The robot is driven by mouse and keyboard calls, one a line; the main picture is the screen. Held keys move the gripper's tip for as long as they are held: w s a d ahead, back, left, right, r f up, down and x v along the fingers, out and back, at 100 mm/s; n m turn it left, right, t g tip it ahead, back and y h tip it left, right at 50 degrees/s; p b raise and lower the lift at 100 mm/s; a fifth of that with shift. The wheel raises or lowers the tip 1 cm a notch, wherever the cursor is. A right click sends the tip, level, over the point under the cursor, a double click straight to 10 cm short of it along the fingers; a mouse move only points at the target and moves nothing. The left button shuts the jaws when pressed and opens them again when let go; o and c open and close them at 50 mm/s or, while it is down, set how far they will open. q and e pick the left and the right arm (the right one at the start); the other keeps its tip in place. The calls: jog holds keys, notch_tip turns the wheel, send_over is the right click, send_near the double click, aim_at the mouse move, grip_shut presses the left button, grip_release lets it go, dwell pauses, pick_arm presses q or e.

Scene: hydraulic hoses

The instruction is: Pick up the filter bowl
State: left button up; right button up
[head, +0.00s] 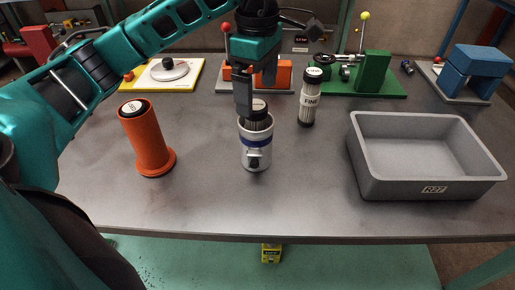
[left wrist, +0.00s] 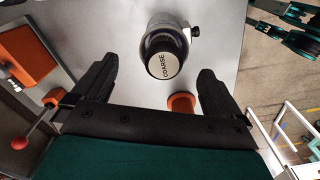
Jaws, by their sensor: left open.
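The filter bowl (head: 255,150) is a silver cup with a blue band and a small dark fitting low on its front. It stands upright near the middle of the table. A dark filter element with a pale cap (head: 258,106) sticks out of its top. In the left wrist view the cap (left wrist: 163,65) reads COARSE, and the bowl's rim (left wrist: 165,22) shows around it. My left gripper (head: 244,108) is open and points down at the bowl's top. In the wrist view its two fingers lie on either side of the capped element, apart from it. My right gripper is not seen.
An orange flanged cylinder (head: 148,140) stands left of the bowl. A FINE filter element (head: 308,100) stands close on its right. A grey bin (head: 430,188) is at the right. Coloured fixtures, including a green one (head: 372,72), line the back. The table front is clear.

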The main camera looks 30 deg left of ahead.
aim_at(258, 103)
pick_arm(q)
notch_tip(258, 103, down, 3)
jog(key=shift+s+d+f, duration=0.1)
jog(key=shift+s+f, duration=0.05)
jog(key=shift+f, duration=1.2)
jog(key=shift+s+d+f, duration=0.1)
jog(key=shift+s+f, duration=0.05)
jog(key=shift+f, duration=1.15)
jog(key=shift+c, duration=0.4)
jog(key=c, duration=1.4)
jog(key=shift+c, duration=0.2)
jog(key=shift+r, duration=0.15)
